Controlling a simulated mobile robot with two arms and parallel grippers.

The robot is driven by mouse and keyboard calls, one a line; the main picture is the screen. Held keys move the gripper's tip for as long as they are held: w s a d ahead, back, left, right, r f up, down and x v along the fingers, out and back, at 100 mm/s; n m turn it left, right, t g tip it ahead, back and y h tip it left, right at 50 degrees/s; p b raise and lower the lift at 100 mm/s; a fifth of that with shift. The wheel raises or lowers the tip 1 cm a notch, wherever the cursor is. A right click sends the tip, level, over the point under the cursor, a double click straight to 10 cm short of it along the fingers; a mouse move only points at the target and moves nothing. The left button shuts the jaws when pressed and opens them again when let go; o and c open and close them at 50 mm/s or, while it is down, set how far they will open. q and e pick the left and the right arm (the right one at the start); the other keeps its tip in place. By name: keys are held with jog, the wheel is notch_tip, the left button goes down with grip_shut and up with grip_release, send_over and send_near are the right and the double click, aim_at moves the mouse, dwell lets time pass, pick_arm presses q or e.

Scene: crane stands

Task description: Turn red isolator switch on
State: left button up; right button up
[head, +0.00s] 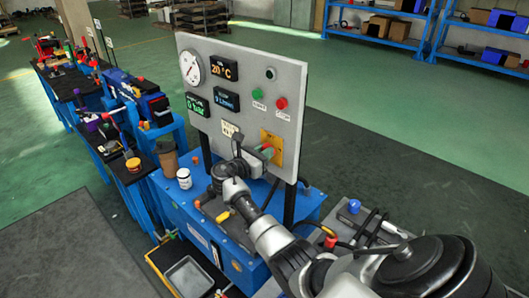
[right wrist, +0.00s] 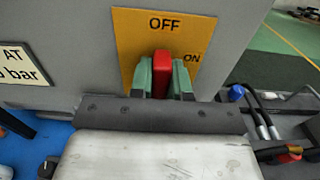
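The red isolator switch (right wrist: 162,75) sits on a yellow plate (right wrist: 125,38) marked OFF at the top and ON at the right. Its red handle stands upright under the word OFF. In the head view the yellow plate (head: 272,158) is at the lower right of the grey panel. My right gripper (right wrist: 163,80) has its green fingertips on both sides of the handle, with no clear gap, and looks shut on it. The switch's base is hidden behind the fingers. My left gripper is not in view.
The grey panel (head: 240,62) also carries a gauge (head: 190,68), displays, a green button (head: 257,94) and a red button (head: 281,103). A cup (head: 168,158) and a white jar (head: 184,178) stand on the blue bench left of my arm. Hoses (right wrist: 262,118) lie right of the panel.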

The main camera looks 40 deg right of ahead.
grip_shut()
jog(key=shift+m, duration=0.3)
jog(key=m+b, duration=0.2)
jog(key=m, duration=0.1)
jog(key=shift+s+f+b, duration=0.1)
jog(key=shift+f+b, duration=0.15)
jog(key=shift+b, duration=0.15)
jog(key=m+b, duration=0.2)
jog(key=m, duration=0.2)
jog(key=shift+s+f+b, duration=0.1)
jog(key=shift+b, duration=0.3)
jog(key=m+b, duration=0.4)
jog(key=b, duration=0.1)
jog(key=m+b, duration=0.2)
jog(key=m, duration=0.1)
jog(key=shift+s+f, duration=0.15)
jog(key=shift+f, duration=0.1)
jog(key=m+b, duration=0.3)
jog(key=shift+b, duration=0.35)
jog(key=shift+r+m, duration=0.1)
jog(key=shift+m, duration=0.2)
jog(key=o, duration=0.7)
grip_release()
jog(key=shift+c, duration=0.2)
